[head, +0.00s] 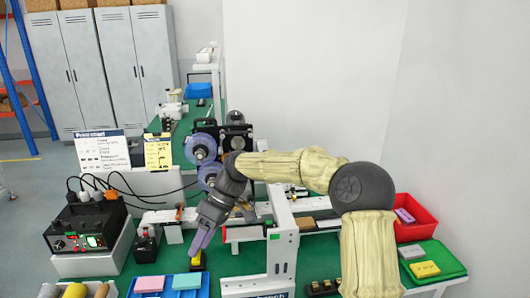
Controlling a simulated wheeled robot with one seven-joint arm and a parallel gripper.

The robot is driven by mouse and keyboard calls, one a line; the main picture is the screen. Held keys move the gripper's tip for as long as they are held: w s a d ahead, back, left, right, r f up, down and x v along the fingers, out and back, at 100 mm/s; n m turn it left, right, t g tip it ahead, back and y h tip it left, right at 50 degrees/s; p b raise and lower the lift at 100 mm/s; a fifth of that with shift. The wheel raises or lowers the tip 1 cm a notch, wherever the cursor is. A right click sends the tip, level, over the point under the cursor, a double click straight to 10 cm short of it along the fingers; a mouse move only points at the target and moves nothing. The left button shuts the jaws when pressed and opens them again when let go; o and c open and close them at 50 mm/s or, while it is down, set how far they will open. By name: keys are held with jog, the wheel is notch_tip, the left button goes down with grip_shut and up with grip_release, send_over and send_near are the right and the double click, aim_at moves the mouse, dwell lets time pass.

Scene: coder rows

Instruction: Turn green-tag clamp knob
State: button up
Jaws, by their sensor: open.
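A small green tag (274,237) sits on the front face of a white upright plate (283,250) of the coder machine, right of my gripper. I cannot clearly make out the clamp knob itself; my arm and dark wrist cover part of the machine behind. My gripper (200,242) points down and left over the bench, left of the green tag and apart from it. Its purple fingers look close together at this angle, and nothing shows between them. A yellow and black piece (196,262) lies just below the fingertips; I cannot tell the gap.
A blue tray (205,292) with pink and teal blocks lies at the front. A black control box (82,232) with cables stands left. A red bin (417,232) and a green tray (448,258) are at right. Purple-rimmed reels (202,148) stand behind my gripper.

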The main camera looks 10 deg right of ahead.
jog(key=s+d+f+m+t+h, duration=0.3)
jog(key=s+d+m, duration=0.3)
jog(key=d, duration=0.5)
jog(key=s+d+f+m+t+h, duration=0.3)
jog(key=s+d+f+m, duration=0.2)
jog(key=s+d, duration=0.5)
jog(key=shift+s+d+f+m+t, duration=0.2)
jog(key=shift+s+d+m+t, duration=0.15)
jog(key=shift+d+m, duration=0.65)
